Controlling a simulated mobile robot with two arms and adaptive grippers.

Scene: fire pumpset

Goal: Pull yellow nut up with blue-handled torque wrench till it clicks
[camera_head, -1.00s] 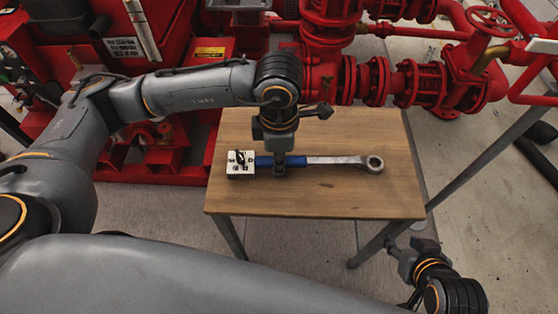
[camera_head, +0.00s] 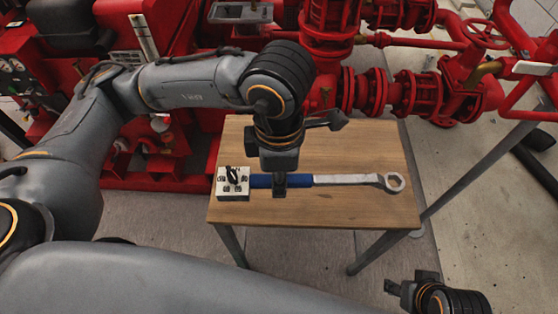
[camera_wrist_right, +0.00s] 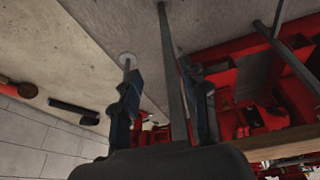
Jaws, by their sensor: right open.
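The torque wrench has a blue handle (camera_head: 262,181), a silver shaft (camera_head: 340,179) and a ring end (camera_head: 395,182) pointing right. A pale block with black marks and a black knob (camera_head: 232,181) sits at the handle's left end. My left gripper (camera_head: 279,186) points down and is shut on the blue handle, hiding part of it. The wrench appears held level above the wooden table (camera_head: 310,145). My right gripper (camera_head: 412,281) is low at the right, beyond the table's front edge, open and empty; its fingers show in the right wrist view (camera_wrist_right: 163,95). I cannot make out the yellow nut.
Red pumps and flanged pipes (camera_head: 385,92) stand behind the table, with a red handwheel (camera_head: 482,32) at upper right. A grey slanting post (camera_head: 490,152) passes right of the table. Concrete floor (camera_head: 480,235) is open at the right.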

